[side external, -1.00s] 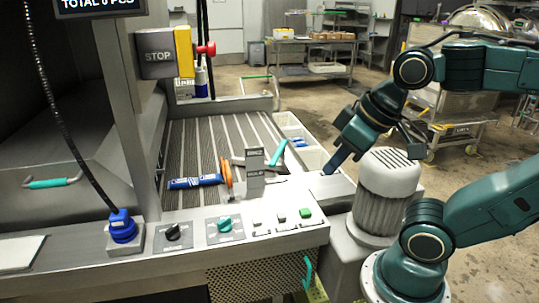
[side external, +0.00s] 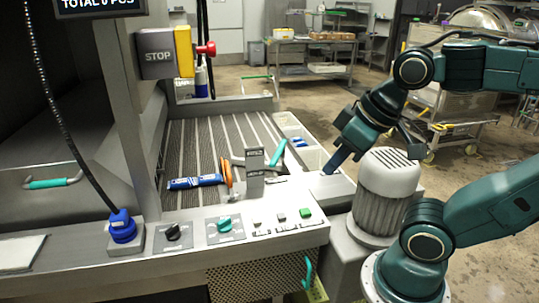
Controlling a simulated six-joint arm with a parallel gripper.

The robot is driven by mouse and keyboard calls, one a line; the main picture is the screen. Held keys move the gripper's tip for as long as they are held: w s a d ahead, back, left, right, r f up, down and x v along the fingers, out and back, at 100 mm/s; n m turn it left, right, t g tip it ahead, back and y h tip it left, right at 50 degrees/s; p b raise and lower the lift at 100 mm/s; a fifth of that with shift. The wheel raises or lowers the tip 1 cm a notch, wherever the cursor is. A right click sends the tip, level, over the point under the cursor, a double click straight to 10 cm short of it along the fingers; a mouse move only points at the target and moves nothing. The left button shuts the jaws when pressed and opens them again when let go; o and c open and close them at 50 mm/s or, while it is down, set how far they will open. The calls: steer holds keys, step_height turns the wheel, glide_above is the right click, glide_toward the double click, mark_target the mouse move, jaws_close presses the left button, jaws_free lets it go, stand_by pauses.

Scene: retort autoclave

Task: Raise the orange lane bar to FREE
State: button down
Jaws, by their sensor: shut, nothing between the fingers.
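A narrow upright orange piece (side external: 226,172), the only orange part on the line, stands over the slatted conveyor bed (side external: 205,140). I cannot tell whether it is the whole lane bar or its end. A blue labelled cylinder (side external: 193,182) lies against its left side. A small grey sign plate (side external: 254,172) stands just to its right; its lettering is too small to read. My gripper (side external: 332,164) points down and left above the grey ledge right of the bed, well apart from the orange piece. It is shut and empty.
A teal-handled tool (side external: 278,152) lies behind the sign plate. White bins (side external: 309,157) line the bed's right side. A front panel carries a black knob (side external: 173,235), a teal knob (side external: 224,224) and a green button (side external: 305,212). A grey ribbed motor (side external: 386,190) stands close to my arm.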

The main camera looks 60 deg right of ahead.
steer(key=c, duration=1.6)
jaws_free()
steer(key=shift+o, duration=1)
steer(key=shift+w+r, duration=0.15)
steer(key=shift+w, duration=0.05)
steer(key=w+d+r+m+g+h, duration=0.1)
steer(key=w+d+r+m, duration=0.15)
steer(key=w, duration=0.85)
steer(key=w+d+r+m+g+h, duration=0.15)
steer(key=w+d, duration=0.25)
steer(key=w, duration=0.7)
steer(key=w+d+f+m+h, duration=0.1)
steer(key=w+d+f+m, duration=0.1)
steer(key=w+f, duration=0.5)
steer(key=w+d+f+m+g+h, duration=0.1)
steer(key=w+d+f+m, duration=0.1)
steer(key=w+d+f, duration=0.3)
steer(key=w+f, duration=0.3)
steer(key=w, duration=0.3)
steer(key=shift+f+m, duration=0.15)
steer(key=shift+m, duration=0.15)
